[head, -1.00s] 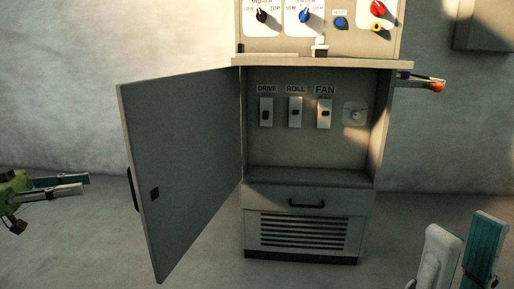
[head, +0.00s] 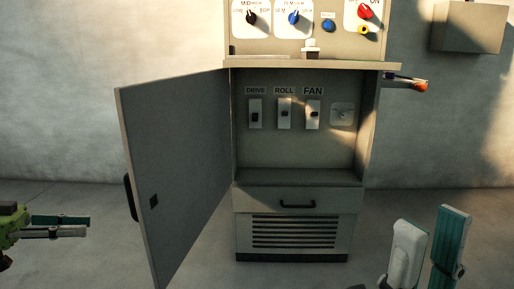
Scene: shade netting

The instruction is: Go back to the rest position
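My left gripper (head: 72,226) is at the left edge of the head view, left of the open cabinet door, with its two fingers apart and nothing between them. My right gripper (head: 428,238) points up at the lower right, right of the cabinet's lower front. Its two fingers are apart with nothing between them. Both grippers are clear of the cabinet (head: 290,178).
The cabinet door (head: 180,170) stands wide open to the left. Inside are switches labelled DRIVE, ROLL and FAN (head: 312,114). A drawer (head: 298,200) below is closed. An orange-tipped item (head: 420,86) sticks out at the cabinet's right side. A grey wall box (head: 468,27) hangs at upper right.

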